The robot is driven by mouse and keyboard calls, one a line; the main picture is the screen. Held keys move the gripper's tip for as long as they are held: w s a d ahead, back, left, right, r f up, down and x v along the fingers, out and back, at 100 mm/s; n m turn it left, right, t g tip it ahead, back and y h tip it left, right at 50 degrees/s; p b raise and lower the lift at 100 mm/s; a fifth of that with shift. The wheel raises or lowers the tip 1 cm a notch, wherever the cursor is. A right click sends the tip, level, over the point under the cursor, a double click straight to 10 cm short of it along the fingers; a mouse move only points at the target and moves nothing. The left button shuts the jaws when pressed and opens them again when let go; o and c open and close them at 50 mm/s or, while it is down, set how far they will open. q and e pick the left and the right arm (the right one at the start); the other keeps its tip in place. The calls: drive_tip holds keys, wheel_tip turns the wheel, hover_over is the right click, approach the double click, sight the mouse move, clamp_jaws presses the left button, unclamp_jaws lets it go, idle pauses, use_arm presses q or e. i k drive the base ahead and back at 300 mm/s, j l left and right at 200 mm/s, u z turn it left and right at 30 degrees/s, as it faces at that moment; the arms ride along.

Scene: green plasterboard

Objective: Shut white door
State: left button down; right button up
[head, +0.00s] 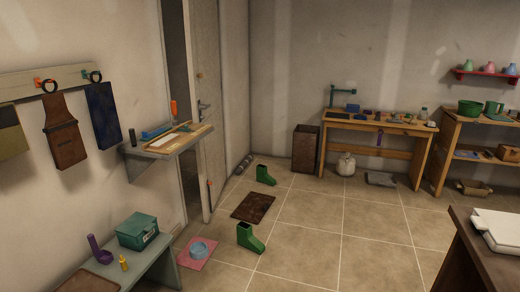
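The white door (208,75) stands ajar at the left-centre of the head view, in the left wall. A dark gap (177,80) shows to the left of its pale edge. A metal handle (203,106) is on the leaf at mid height. A wall shelf and the things on it hide part of the gap. Neither of my grippers is in view.
The wall shelf (136,152) juts out before the door. A low grey bench (158,268) stands below it. Green boots (250,238) (265,175), a brown mat (253,207) and a pink mat (184,261) lie near the door. Tiled floor (340,240) is clear further right.

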sight(200, 18)
drive_tip(key=i, duration=2.05)
drive_tip(key=i+u, duration=0.1)
drive_tip(key=i, duration=0.6)
drive_tip(key=i+l, duration=0.15)
drive_tip(key=i, duration=0.55)
drive_tip(key=i+l+u, duration=0.15)
drive_tip(key=i, duration=0.55)
